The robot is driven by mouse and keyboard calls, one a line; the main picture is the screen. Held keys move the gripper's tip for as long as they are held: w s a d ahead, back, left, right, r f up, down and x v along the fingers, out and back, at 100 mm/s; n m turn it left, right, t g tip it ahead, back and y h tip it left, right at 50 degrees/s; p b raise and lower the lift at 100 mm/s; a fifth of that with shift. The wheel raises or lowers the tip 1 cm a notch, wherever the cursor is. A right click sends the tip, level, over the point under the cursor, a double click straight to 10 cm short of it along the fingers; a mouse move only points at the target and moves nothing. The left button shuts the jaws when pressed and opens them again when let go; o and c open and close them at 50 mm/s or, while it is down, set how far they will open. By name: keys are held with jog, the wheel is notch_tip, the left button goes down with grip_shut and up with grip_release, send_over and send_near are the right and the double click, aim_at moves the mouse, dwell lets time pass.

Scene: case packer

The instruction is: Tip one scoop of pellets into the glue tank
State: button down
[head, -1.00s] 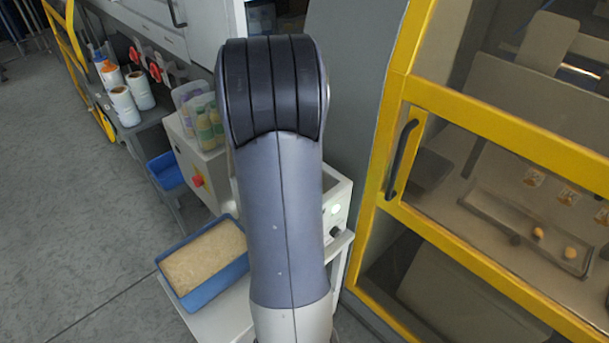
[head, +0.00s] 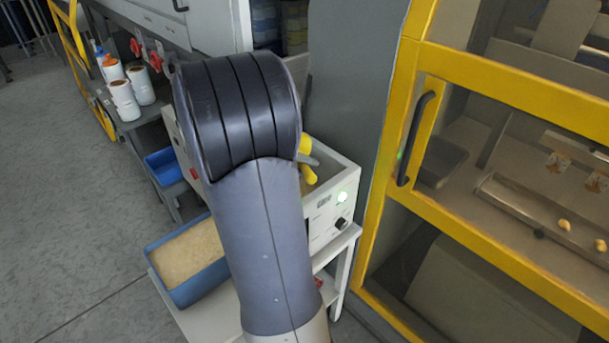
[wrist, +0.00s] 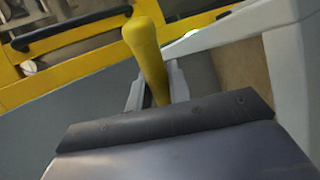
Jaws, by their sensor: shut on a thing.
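My gripper (wrist: 155,90) is shut on the yellow handle (wrist: 147,50) of the scoop, which stands out between the two fingers in the wrist view. In the head view a bit of the yellow scoop (head: 307,174) shows at the right edge of my arm, over the opening of the glue tank. The scoop's bowl and any pellets in it are hidden. The glue tank (head: 326,215) is a white box with a small display, a lit green button and a dark knob. Its pale wall also shows in the wrist view (wrist: 230,32).
A blue bin of tan pellets (head: 159,262) stands left of the tank on a white stand (head: 345,240). A yellow-framed machine door (head: 385,160) with a dark handle is close on the right. White bottles (head: 124,100) stand on a bench at the back left.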

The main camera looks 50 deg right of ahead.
jog(key=g+h+b, duration=0.1)
jog(key=h+b, duration=0.1)
jog(key=b, duration=0.1)
jog(key=f+g+h+b, duration=0.1)
jog(key=h+b, duration=0.1)
jog(key=b, duration=0.2)
jog(key=shift+f+h+b, duration=0.2)
jog(key=shift+h+b, duration=0.1)
jog(key=shift+a+r+n+g+h+b, duration=0.1)
jog(key=shift+n+g+h+b, duration=0.25)
jog(key=shift+b, duration=0.25)
jog(key=shift+r, duration=0.1)
jog(key=shift+a, duration=0.1)
dwell(0.6)
